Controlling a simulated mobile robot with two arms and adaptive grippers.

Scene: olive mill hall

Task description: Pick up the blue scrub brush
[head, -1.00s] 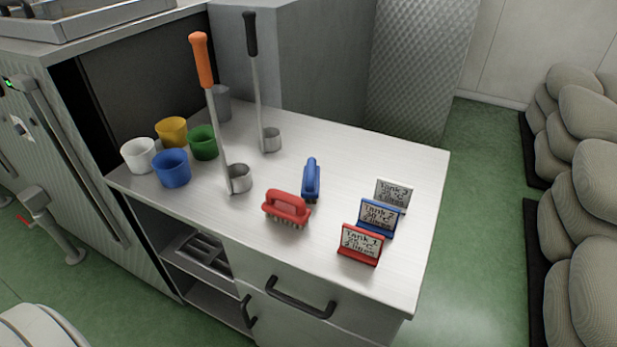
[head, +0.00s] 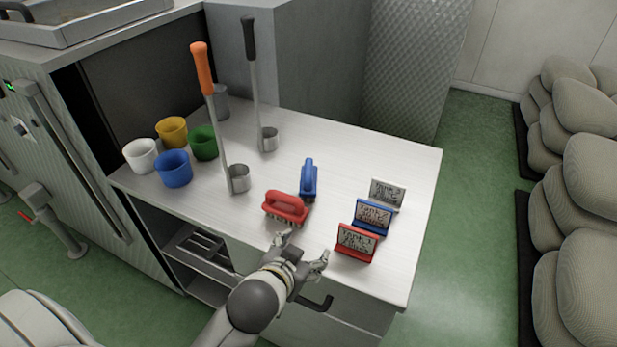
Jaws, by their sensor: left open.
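The blue scrub brush (head: 309,180) stands on the steel counter, handle up, just behind and right of a red scrub brush (head: 285,207). My left gripper (head: 302,249) is at the counter's front edge, in front of the red brush and left of the red sign. Its two fingers are spread, with nothing between them. It is apart from the blue brush, with the red brush partly between them. My right gripper is out of the picture.
Red (head: 356,243), blue (head: 372,216) and grey (head: 387,194) tank signs stand right of the brushes. An orange-handled ladle (head: 215,110) and a black-handled ladle (head: 256,90) stand upright behind. White (head: 141,156), yellow, green and blue (head: 173,169) cups are at left. The counter's back right is clear.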

